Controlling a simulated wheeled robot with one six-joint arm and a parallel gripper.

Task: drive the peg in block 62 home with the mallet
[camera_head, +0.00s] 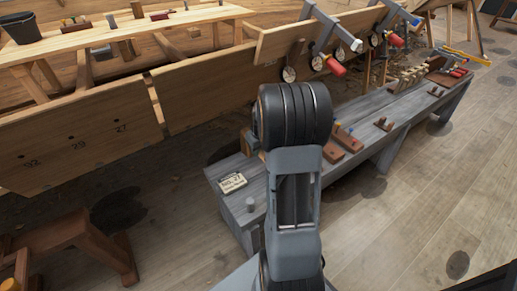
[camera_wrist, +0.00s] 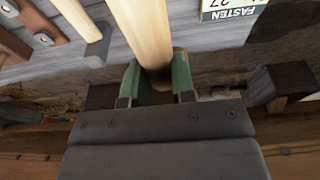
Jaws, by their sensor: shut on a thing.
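In the wrist view my gripper (camera_wrist: 160,85) is shut on a pale round wooden handle (camera_wrist: 143,30), which runs up out of the top of the picture. I take it for the mallet's handle; no mallet head can be made out. In the head view my arm hides the gripper. Brown wooden blocks lie on the grey bench, among them one (camera_head: 347,138) just right of my arm and one (camera_head: 383,124) farther along. No number can be read on them, so I cannot tell which is block 62 or how its peg stands.
A brown trestle (camera_head: 75,235) stands at lower left.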

